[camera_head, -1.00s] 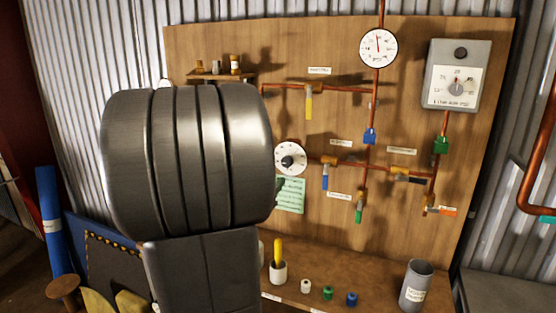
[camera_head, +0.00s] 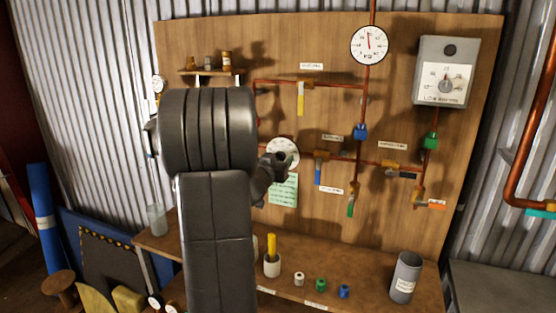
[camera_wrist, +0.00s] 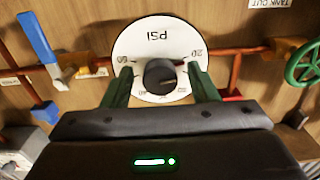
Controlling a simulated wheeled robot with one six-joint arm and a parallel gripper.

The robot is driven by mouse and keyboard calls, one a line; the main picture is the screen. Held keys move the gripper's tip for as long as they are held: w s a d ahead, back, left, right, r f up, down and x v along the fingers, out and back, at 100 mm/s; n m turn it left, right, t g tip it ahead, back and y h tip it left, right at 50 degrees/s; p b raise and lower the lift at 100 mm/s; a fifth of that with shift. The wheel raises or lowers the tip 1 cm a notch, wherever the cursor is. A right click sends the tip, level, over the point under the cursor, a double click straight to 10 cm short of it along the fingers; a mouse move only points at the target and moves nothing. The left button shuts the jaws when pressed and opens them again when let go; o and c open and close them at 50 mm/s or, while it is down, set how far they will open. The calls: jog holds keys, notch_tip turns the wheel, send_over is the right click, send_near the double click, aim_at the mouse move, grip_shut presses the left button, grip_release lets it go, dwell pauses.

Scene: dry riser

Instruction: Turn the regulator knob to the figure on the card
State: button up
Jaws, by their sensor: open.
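The regulator is a white round dial marked PSI (camera_wrist: 158,38) with a black knob (camera_wrist: 160,76) at its middle; it appears upside down in the wrist view. In the head view the dial (camera_head: 283,146) is on the wooden board, its lower part and knob hidden by my gripper (camera_head: 274,162). In the wrist view my gripper (camera_wrist: 160,78) is open, with one green finger on each side of the knob. A gap shows between each finger and the knob. A pale green card (camera_head: 284,190) with writing too small to read hangs just below the dial.
Copper pipes with a blue lever (camera_wrist: 38,45) and a green handwheel (camera_wrist: 304,64) flank the dial. A gauge (camera_head: 370,45) and a grey box (camera_head: 446,70) are higher right. Below, a bench holds a cup (camera_head: 272,265), small coloured parts and a grey canister (camera_head: 405,277).

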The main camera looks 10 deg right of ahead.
jog(key=c, duration=1)
